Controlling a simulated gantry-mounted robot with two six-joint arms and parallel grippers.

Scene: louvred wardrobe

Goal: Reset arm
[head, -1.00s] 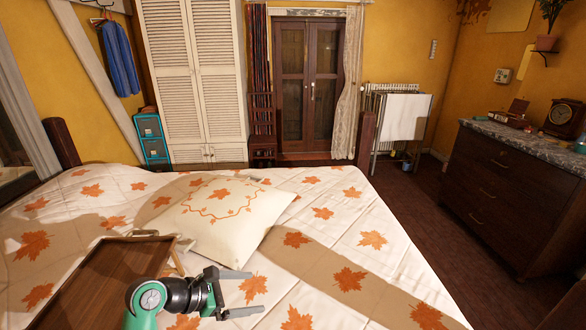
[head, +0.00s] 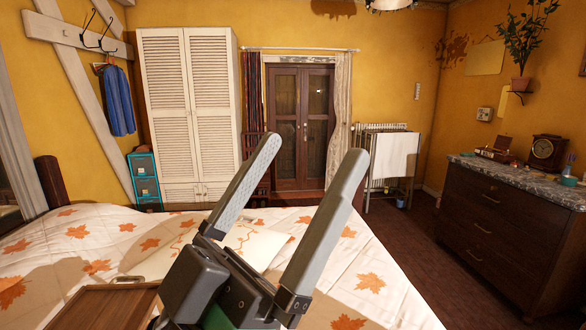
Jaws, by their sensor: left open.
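My left gripper (head: 308,160) is large and close to the head camera, raised in front of the bed. Its two grey fingers point up and to the right, spread wide apart, with nothing between them. The gripper's body hides part of the bed and the cushion. My right gripper is not in the picture. The louvred wardrobe (head: 186,108) stands shut at the back left, well beyond the gripper.
The bed (head: 375,280) with its leaf-patterned cover fills the foreground. A cushion (head: 262,248) and a wooden tray (head: 105,308) lie on it. A dark dresser (head: 490,215) stands at the right. Bare floor (head: 425,235) lies between bed and dresser.

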